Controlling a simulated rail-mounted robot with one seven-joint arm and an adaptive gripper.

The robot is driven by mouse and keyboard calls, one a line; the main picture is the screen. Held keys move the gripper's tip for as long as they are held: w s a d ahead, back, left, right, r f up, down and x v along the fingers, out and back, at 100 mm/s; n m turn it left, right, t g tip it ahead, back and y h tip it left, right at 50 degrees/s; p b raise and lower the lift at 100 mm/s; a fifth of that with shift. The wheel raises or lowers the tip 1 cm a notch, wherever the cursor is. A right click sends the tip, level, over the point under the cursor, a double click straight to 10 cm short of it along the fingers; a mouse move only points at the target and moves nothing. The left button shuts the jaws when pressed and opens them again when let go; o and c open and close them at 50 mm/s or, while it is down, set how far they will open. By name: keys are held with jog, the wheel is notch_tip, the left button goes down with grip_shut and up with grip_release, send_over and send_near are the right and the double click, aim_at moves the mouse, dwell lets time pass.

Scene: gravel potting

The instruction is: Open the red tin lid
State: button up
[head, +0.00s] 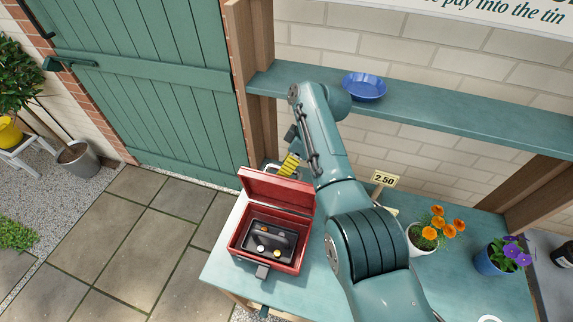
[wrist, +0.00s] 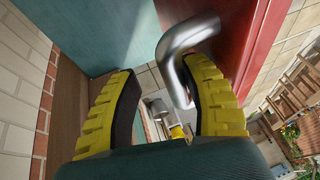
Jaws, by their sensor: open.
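The red tin (head: 268,226) stands on the left end of the teal table in the head view. Its lid (head: 277,190) is raised and tilted up at the back, so the dark tray (head: 271,240) inside shows, with a few coins in it. My gripper (head: 292,165), with yellow fingers, is behind the raised lid, partly hidden by my arm and the lid. In the wrist view my gripper (wrist: 168,110) is open, and a bent metal handle (wrist: 182,55) of the red lid (wrist: 232,35) lies near the right finger. I cannot tell whether they touch.
The teal table (head: 318,285) also bears a pot of orange flowers (head: 421,238), a blue pot of violet flowers (head: 496,260) and a 2.50 price sign (head: 385,180). A blue bowl (head: 364,86) sits on the shelf (head: 450,115) above. A green door (head: 150,90) stands at the left.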

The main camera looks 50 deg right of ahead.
jog(key=v, duration=1.2)
